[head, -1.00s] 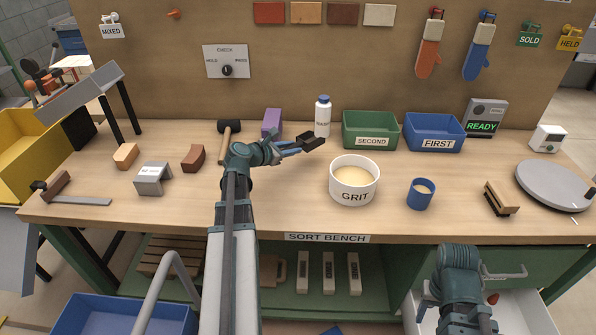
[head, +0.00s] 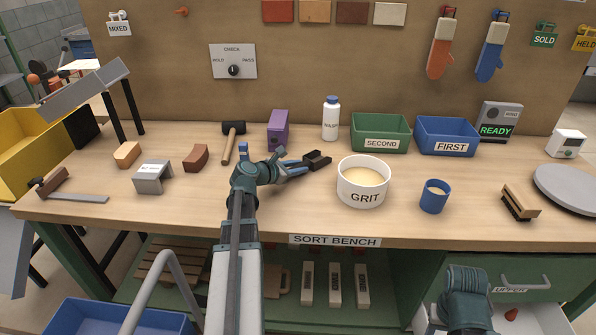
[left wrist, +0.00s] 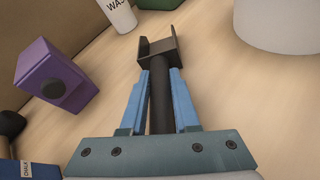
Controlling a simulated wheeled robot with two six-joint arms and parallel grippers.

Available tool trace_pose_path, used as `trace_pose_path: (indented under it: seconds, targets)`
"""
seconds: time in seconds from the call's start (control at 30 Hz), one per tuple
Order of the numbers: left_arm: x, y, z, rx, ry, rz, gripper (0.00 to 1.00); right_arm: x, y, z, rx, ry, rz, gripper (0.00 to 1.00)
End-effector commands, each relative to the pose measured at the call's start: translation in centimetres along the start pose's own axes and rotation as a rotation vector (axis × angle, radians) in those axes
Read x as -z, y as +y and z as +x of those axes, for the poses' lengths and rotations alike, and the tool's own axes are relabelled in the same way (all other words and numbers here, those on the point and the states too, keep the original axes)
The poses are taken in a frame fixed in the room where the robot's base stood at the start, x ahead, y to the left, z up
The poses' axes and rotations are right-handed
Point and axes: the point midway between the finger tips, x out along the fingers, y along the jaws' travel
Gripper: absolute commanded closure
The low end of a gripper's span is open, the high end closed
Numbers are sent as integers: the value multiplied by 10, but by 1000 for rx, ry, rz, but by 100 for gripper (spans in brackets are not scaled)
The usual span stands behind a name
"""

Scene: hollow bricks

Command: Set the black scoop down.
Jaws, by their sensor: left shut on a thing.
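My left gripper (head: 300,165) is shut on the handle of the black scoop (head: 318,159), left of the white GRIT tub. In the left wrist view the blue fingers (left wrist: 160,100) hold the dark handle between them, with the scoop's square, open head (left wrist: 158,50) pointing away from me. The scoop is low over the bench (head: 290,205); I cannot tell whether it touches the wood. Part of my right arm shows at the lower right of the head view, but its fingers do not show.
The GRIT tub (head: 363,188) is just right of the scoop. A white bottle (head: 331,122) and a purple block (head: 278,131) stand behind, with a mallet (head: 229,145) to the left. A blue cup (head: 434,200) is farther right. Bare wood lies in front of the scoop.

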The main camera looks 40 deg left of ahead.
Motion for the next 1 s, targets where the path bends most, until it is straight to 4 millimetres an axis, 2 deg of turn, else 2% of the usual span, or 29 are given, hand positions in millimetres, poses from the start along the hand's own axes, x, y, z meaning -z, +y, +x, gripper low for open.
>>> trace_pose_path:
  seconds: [0.23, 0.27, 0.4, 0.77, 0.87, 1.0]
  targets:
    - [3, -1, 1, 0, 0, 0, 100, 0, 0, 4, 0, 0, 0, 50]
    - [2, -1, 1, 0, 0, 0, 67, 0, 0, 3, 0, 0, 0, 50]
    - [2, -1, 1, 0, 0, 0, 42, 0, 0, 2, 0, 0, 0, 50]
    - [-2, 0, -1, 0, 0, 0, 41, 0, 0, -2, 0, 0, 0, 50]
    - [-3, 0, -13, -2, 1, -1, 41, 0, 1, -8, 0, 0, 0, 50]
    - [-4, 0, -43, -3, 1, -1, 41, -1, 2, -19, 0, 0, 0, 50]
